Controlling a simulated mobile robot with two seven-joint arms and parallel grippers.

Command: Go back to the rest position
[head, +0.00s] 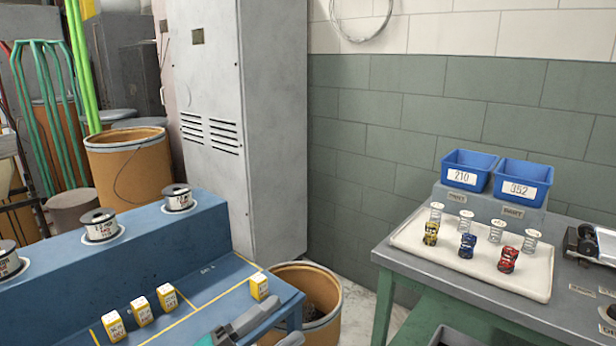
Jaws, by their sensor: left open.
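My left gripper (272,326) shows at the bottom edge of the head view, in front of the right end of the blue bench (215,268). Its two grey fingers are apart, with nothing seen between them. Its lower part is cut off by the frame. A yellow and white box (259,286) stands on the bench just beyond the fingers, apart from them. My right gripper is not in view.
Several wire spools, including one spool (100,225), sit on the bench's raised step. Small boxes (141,311) stand at its front.

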